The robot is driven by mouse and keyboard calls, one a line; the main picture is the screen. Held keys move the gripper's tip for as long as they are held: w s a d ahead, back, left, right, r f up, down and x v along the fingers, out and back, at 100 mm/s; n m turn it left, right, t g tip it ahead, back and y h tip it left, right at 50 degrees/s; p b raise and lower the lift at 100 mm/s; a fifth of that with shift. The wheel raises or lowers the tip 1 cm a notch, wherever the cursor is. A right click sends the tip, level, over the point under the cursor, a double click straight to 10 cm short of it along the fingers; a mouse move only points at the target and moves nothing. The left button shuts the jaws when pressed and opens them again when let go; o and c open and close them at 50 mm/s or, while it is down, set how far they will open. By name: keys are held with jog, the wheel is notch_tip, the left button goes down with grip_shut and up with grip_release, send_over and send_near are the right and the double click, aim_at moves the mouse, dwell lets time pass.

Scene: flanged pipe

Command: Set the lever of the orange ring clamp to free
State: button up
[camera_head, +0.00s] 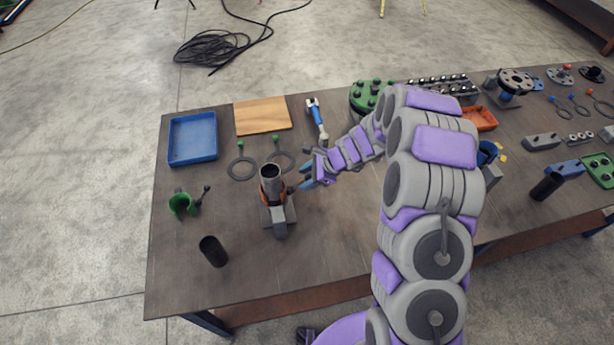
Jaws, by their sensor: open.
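The orange ring clamp (263,194) sits around an upright grey pipe (272,172) on a small grey stand (279,228). A small dark part on the clamp's right side, by my gripper, may be its lever; its setting is too small to tell. My gripper (303,179), with blue fingers, is just right of the clamp and points left at it. It is open, with nothing visible held. I cannot tell whether a fingertip touches the clamp.
A green clamp (180,204) and a dark tube (213,251) stand to the left and front. Thin dark rings (242,168) lie behind the pipe. A blue tray (193,138), a wooden board (263,115) and a blue-handled tool (317,116) lie farther back.

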jog(key=p+v, duration=0.1)
jog(key=v, duration=1.6)
jog(key=shift+r, duration=0.2)
jog(key=s+r+n+g+h+b, duration=0.15)
jog(key=s+n, duration=0.25)
jog(key=s, duration=0.4)
jog(key=s+r+n+g+h+b, duration=0.1)
jog(key=s+r+n+h+b, duration=0.2)
jog(key=s, duration=0.6)
jog(key=s+d+n+h+b, duration=0.1)
jog(key=s+d+n, duration=0.1)
jog(key=s, duration=0.5)
jog(key=s+d+n+h+b, duration=0.1)
jog(key=s+d+n+b, duration=0.1)
jog(key=s+n, duration=0.2)
jog(key=s+d+f+n+h+b, duration=0.1)
jog(key=s+d+n+b, duration=0.1)
jog(key=s, duration=0.7)
jog(key=shift+s+d+n, duration=0.35)
jog(key=shift+d+n, duration=0.15)
jog(key=shift+n, duration=0.3)
